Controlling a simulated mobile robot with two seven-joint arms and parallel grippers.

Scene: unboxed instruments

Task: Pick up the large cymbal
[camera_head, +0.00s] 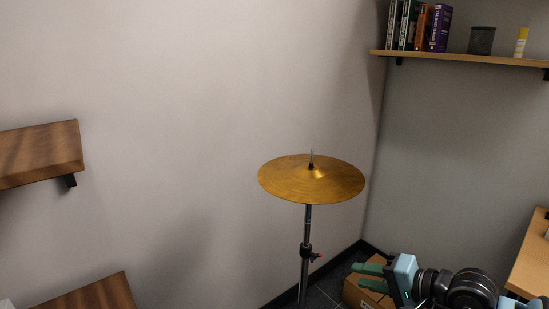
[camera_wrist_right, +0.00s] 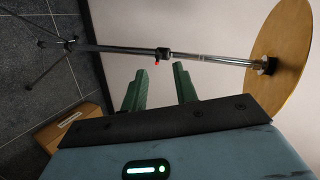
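The large cymbal (camera_head: 290,182) is a golden disc, mounted flat on top of a thin metal stand (camera_head: 306,228) in front of the wall. My right gripper (camera_head: 364,276) is at the lower right in the head view, below and to the right of the cymbal and apart from it. Its two green fingers are spread with nothing between them. In the right wrist view, the cymbal (camera_wrist_right: 288,45) is at the upper right, and the stand (camera_wrist_right: 190,54) runs across beyond the open fingers (camera_wrist_right: 162,85). My left gripper is not in view.
A cardboard box (camera_head: 362,292) sits on the dark floor beneath my right gripper. A wall shelf (camera_head: 470,57) with books is at the upper right. Wooden shelves (camera_head: 40,155) are at the left, and a wooden table (camera_head: 533,255) is at the right edge.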

